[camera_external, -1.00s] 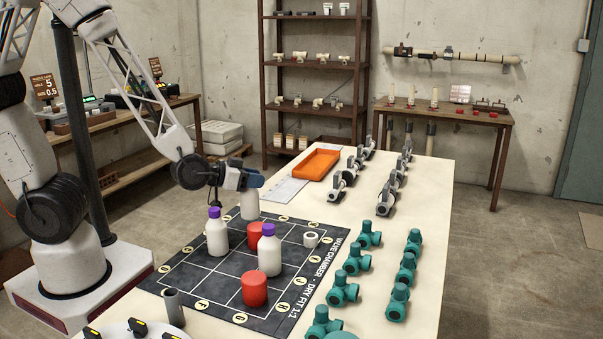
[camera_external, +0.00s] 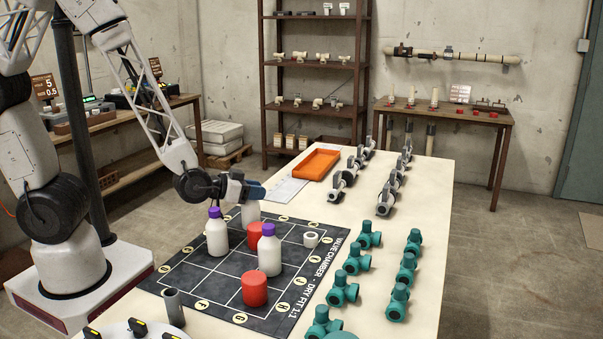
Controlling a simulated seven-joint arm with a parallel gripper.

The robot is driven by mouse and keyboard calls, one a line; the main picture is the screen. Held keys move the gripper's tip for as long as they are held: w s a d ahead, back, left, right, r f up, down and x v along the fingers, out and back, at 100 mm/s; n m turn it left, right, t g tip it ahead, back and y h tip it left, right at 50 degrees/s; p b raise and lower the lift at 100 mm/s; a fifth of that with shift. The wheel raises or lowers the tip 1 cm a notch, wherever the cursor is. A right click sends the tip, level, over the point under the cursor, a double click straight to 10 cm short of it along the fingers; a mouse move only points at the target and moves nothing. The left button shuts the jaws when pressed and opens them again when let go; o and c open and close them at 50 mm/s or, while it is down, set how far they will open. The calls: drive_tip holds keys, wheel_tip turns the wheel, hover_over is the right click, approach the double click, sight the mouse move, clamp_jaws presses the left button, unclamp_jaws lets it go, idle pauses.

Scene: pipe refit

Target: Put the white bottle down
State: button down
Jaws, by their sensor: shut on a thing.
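My gripper (camera_external: 254,192) is at the far left part of the black grid mat (camera_external: 199,290), shut on the top of a white bottle (camera_external: 250,212). Two other white bottles with purple caps stand on the mat, one at the left (camera_external: 217,236) and one nearer the middle (camera_external: 269,254).
Red cylinders stand on the mat, one behind (camera_external: 257,236) and one in front (camera_external: 255,289). A white ring (camera_external: 311,239) lies at the mat's right. Teal valves (camera_external: 345,289) line the table's right side. An orange tray (camera_external: 321,164) lies at the back.

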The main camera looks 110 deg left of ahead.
drive_tip(key=shift+f, duration=0.1)
drive_tip(key=c, duration=0.8)
unclamp_jaws()
drive_tip(key=shift+s+d+r, duration=0.25)
drive_tip(key=shift+d+r, duration=0.05)
drive_tip(key=shift+v, duration=5.55)
drive_tip(key=shift+w+d, duration=0.1)
drive_tip(key=shift+w, duration=0.05)
